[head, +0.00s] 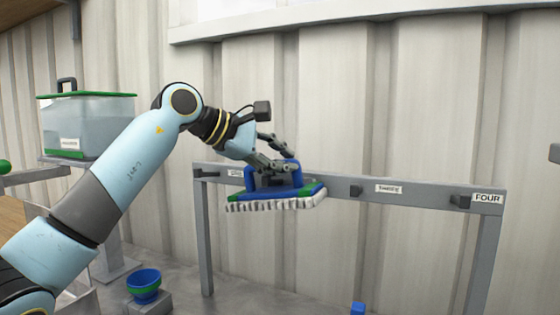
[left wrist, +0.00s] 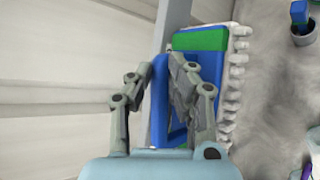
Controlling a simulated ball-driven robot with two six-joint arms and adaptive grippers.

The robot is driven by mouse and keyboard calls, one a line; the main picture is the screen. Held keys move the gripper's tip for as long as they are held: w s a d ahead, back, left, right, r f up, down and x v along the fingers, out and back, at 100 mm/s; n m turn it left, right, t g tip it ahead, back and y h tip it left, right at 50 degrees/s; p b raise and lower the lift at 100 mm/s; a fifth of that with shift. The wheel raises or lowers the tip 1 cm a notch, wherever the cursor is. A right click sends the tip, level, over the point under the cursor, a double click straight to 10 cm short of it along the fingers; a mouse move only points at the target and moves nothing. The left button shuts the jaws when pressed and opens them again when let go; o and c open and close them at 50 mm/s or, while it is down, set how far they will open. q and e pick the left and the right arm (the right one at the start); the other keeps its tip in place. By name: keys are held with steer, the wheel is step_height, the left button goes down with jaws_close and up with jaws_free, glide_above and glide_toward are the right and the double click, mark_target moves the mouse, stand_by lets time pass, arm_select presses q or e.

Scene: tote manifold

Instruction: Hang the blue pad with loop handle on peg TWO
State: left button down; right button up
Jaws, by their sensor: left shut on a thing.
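The blue pad with loop handle (head: 262,201) has a green part and a pale, bristle-like fringe along its lower edge. It is in front of the rail, left of the middle of the head view. My left gripper (head: 272,166) is shut on its blue loop handle (head: 291,168). In the left wrist view, the fingers (left wrist: 160,68) are at the handle, with the pad (left wrist: 203,40) beyond them. Peg TWO and its label do not show; the pad and gripper cover that stretch of rail. I cannot tell whether the pad touches a peg. My right gripper is out of view.
The grey rail (head: 425,191) carries a peg at its left end, the THREE label (head: 388,188) with a peg (head: 355,189) beside it, and the FOUR label (head: 487,198) with another peg (head: 460,201). A clear tote (head: 88,120) stands left; a blue-green bowl (head: 144,285) sits below.

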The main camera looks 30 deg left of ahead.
arm_select(q)
steer(key=c, duration=1.1)
jaws_free()
steer(key=shift+w+f, duration=0.1)
steer(key=shift+w, duration=0.1)
steer(key=shift+c, duration=0.2)
steer(key=shift+s, duration=0.1)
steer(key=o, duration=0.8)
